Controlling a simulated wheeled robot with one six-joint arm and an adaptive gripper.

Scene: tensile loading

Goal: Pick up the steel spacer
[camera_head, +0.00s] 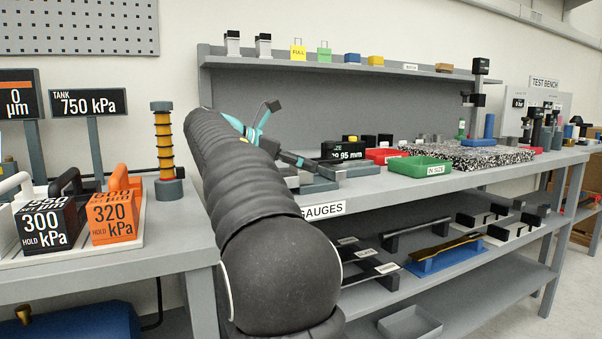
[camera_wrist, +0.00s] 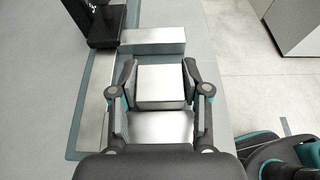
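The steel spacer (camera_wrist: 160,84), a bright square block, sits between the two fingers of my gripper (camera_wrist: 160,76) in the wrist view. A finger lies against each side of it, with no clear gap. Whether it is lifted off what is beneath cannot be told. In the head view my arm reaches to the gauge bench, and the gripper end (camera_head: 262,130) shows only partly behind it. The spacer cannot be made out there.
A steel bar (camera_wrist: 154,40) lies just beyond the spacer, and a steel surface (camera_wrist: 160,126) is on the near side. A size gauge with a black display (camera_head: 343,151) stands on the bench. A green tray (camera_head: 420,168) and red tray (camera_head: 383,156) are to its right.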

